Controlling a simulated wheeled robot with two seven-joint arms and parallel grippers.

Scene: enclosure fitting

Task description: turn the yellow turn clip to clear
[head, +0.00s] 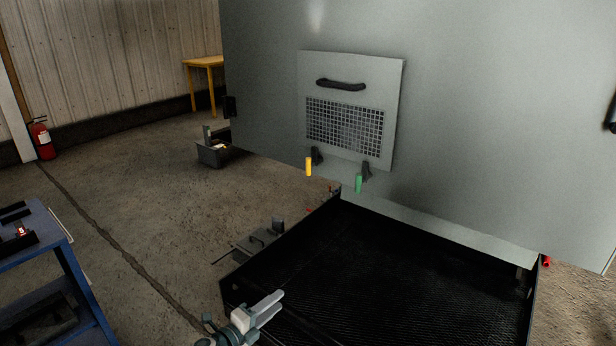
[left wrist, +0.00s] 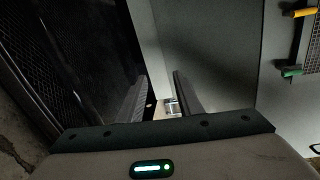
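The yellow turn clip (head: 308,166) hangs upright at the lower left edge of a grey vent panel (head: 391,100), beside a dark bracket (head: 317,154). In the left wrist view the yellow clip (left wrist: 302,13) shows at the top right corner, lying sideways in the picture. My left gripper (head: 277,304) is low and near in the head view, well apart from the clip. Its fingers (left wrist: 160,95) in the left wrist view have a gap with nothing between them. My right gripper is not in view.
A green clip (head: 359,183) hangs right of the yellow one. The panel has a black handle (head: 341,85) and mesh and sits on a large grey wall (head: 470,110). A dark platform (head: 400,262) lies below. A blue cart (head: 60,240) stands left; a toolbox (head: 213,152) is on the floor.

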